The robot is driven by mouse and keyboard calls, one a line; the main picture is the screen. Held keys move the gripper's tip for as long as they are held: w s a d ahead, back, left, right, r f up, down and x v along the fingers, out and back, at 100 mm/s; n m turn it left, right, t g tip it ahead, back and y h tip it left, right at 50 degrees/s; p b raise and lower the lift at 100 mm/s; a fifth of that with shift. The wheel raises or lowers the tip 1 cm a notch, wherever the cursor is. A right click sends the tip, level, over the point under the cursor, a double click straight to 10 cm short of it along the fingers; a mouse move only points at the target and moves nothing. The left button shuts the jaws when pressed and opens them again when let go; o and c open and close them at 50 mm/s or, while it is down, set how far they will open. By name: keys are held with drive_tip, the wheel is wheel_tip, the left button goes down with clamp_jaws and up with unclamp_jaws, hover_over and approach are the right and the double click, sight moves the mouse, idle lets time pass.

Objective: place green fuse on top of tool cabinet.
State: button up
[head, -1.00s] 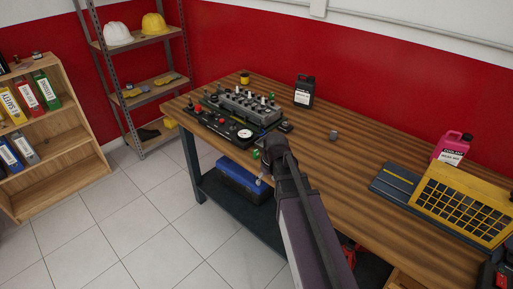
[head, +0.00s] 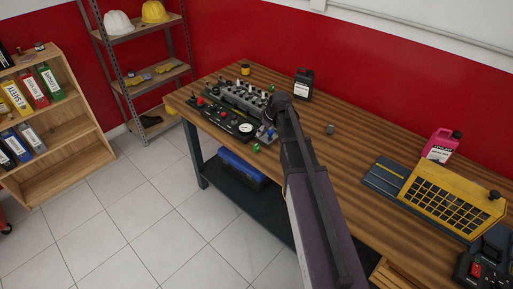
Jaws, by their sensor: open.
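A small green piece, likely the green fuse (head: 256,148), is at the front edge of the wooden workbench (head: 340,170), beside the engine trainer board (head: 212,118). My gripper (head: 266,139) hangs from the arm's end just right of the green piece and slightly farther back. It is small and partly hidden by my arm; it looks empty and open. I cannot tell whether it touches anything. No tool cabinet shows clearly; only a red edge of something (head: 5,222) is at the far left.
A dark bottle (head: 303,85), a small grey part (head: 330,129), a pink coolant jug (head: 441,145) and a yellow grilled unit (head: 450,197) stand on the bench. A blue box (head: 240,172) sits on its lower shelf. Shelving stands left; the tiled floor between is clear.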

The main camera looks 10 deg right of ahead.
sight(257, 144)
drive_tip(key=shift+f, duration=0.15)
drive_tip(key=b+x, duration=0.8)
drive_tip(key=shift+w+f, duration=0.1)
drive_tip(key=shift+f, duration=0.05)
idle(0.3)
drive_tip(key=shift+a+f, duration=0.1)
idle(0.3)
drive_tip(key=shift+b+x, duration=2.35)
drive_tip(key=shift+x, duration=0.2)
drive_tip(key=shift+w, duration=0.1)
drive_tip(key=c, duration=1)
drive_tip(key=shift+r, duration=0.25)
